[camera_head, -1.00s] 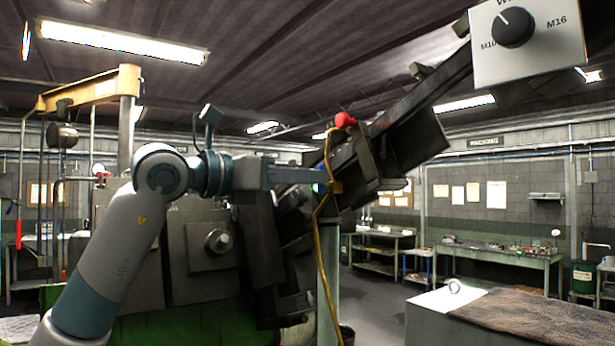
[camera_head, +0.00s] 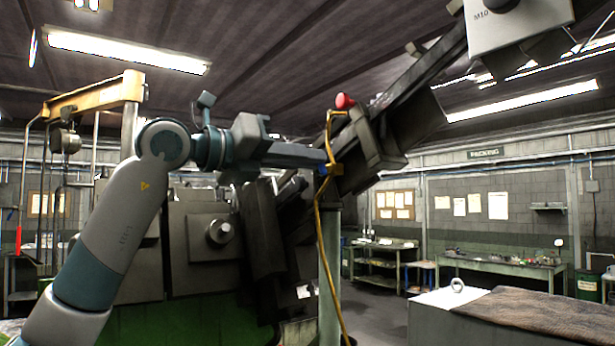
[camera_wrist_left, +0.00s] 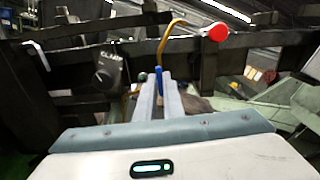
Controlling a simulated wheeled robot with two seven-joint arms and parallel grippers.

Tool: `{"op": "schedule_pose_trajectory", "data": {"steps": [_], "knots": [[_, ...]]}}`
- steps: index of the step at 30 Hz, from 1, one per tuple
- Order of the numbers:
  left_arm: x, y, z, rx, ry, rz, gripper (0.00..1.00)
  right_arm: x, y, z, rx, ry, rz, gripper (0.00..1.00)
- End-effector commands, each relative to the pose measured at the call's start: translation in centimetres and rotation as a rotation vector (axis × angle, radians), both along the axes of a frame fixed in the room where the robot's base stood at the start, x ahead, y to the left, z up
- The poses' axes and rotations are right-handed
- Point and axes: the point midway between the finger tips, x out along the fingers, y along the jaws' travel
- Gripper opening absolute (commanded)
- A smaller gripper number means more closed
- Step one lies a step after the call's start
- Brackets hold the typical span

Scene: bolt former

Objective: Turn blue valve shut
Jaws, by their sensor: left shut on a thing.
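My left gripper (camera_head: 326,158) reaches in from the left at the end of a grey and teal arm. Its fingers are shut on the small blue valve (camera_head: 331,168), beside a yellow pipe. In the left wrist view the fingers (camera_wrist_left: 159,88) close around the blue handle (camera_wrist_left: 159,76), whose upper part shows between the tips. The rest of the valve is hidden by the fingers. My right gripper is not in view.
The yellow pipe (camera_head: 320,230) runs down past the valve. A red knob (camera_head: 344,102) sits just above it. A dark sloping machine rail (camera_head: 420,72) rises to a selector box (camera_head: 515,22) at upper right. A bench (camera_head: 500,262) stands at right.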

Motion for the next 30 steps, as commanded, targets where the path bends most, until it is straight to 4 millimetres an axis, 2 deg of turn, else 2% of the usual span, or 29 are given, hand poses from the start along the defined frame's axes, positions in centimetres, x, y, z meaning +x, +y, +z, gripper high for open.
{"op": "schedule_pose_trajectory", "data": {"steps": [1,3,23,25,30], "knots": [[0.0,0.1,-0.4,-0.029,0.033,0.001,0.0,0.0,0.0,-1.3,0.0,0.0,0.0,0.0],[0.1,0.2,-0.5,-0.068,0.086,0.002,0.0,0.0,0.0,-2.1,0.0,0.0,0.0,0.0],[0.7,0.7,-1.2,-0.423,0.571,0.001,0.0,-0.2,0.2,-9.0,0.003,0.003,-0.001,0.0],[0.7,0.7,-1.3,-0.456,0.617,0.002,0.0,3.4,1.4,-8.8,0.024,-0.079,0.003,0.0],[0.8,0.7,-1.5,-0.536,0.726,0.0,0.0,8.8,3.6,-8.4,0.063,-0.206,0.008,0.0]]}}
